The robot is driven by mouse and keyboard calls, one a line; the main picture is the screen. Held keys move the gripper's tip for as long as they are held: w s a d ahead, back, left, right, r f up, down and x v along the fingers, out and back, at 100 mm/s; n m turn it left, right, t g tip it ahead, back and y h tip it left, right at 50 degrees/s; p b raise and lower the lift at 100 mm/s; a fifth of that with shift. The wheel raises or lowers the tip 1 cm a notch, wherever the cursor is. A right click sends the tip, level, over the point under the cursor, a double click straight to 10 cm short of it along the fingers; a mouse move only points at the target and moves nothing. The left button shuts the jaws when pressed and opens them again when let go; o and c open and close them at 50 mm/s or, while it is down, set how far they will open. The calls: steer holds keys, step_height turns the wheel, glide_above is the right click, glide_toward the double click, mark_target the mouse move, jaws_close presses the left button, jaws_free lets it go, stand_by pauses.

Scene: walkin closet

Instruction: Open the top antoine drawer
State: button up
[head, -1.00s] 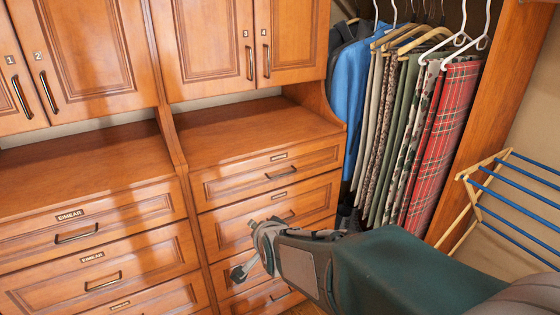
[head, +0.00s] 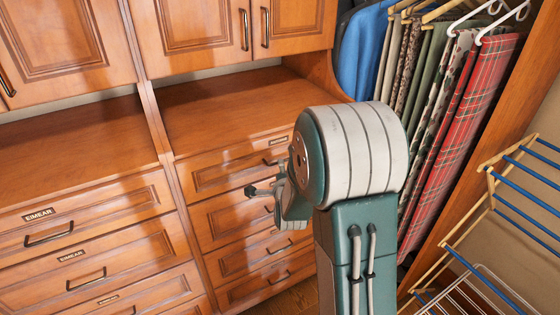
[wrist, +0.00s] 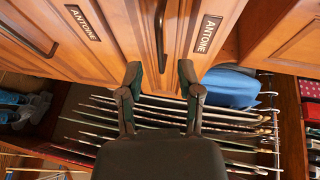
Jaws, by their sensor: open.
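The top Antoine drawer (head: 215,179) is the highest front in the right-hand drawer column in the head view and looks shut. Its dark handle (wrist: 161,38) and label (wrist: 207,34) show sideways in the wrist view. My gripper (wrist: 160,74) is open; in the wrist view its two fingers lie either side of the handle's lower end. I cannot tell the distance to the handle. In the head view my gripper (head: 262,191) is in front of the drawer column, just below the top drawer, and my arm hides the column's right part.
A second Antoine label (wrist: 82,22) marks the drawer below. Eimear drawers (head: 85,230) stand to the left. Hanging trousers (head: 455,130) are on the right, with a drying rack (head: 515,200) nearer the right edge. The countertop (head: 225,110) above the drawers is bare.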

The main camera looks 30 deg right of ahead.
steer(key=w+d, duration=0.2)
steer(key=w+d+f, duration=0.1)
steer(key=w+d, duration=0.1)
steer(key=shift+w+d+f, duration=0.1)
steer(key=shift+w, duration=0.4)
steer(key=shift+a, duration=0.8)
steer(key=c, duration=0.5)
steer(key=shift+d, duration=0.15)
jaws_close()
steer(key=shift+d, duration=0.2)
